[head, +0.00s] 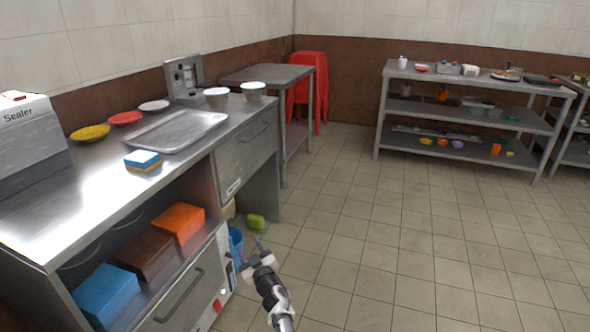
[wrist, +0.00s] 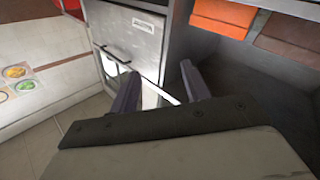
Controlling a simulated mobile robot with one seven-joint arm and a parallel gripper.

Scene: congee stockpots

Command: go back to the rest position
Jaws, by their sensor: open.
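My gripper (head: 259,246) is low in front of the steel counter, beside its right end, over the tiled floor in the head view. In the wrist view, my gripper (wrist: 160,90) shows two dark fingers set apart with nothing between them. It is open and empty. A drawer front (wrist: 130,42) and the open shelf with an orange box (wrist: 223,14) and a brown box (wrist: 290,34) are beyond the fingers. I cannot tell the exact gap between the fingers and the counter.
The counter (head: 100,190) holds a tray (head: 178,131), a blue sponge (head: 142,160), plates, tubs and a sealer (head: 30,135). A blue bin (head: 236,244) and a green item (head: 256,221) are on the floor near my gripper. Steel shelves (head: 470,115) stand behind. The floor at right is clear.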

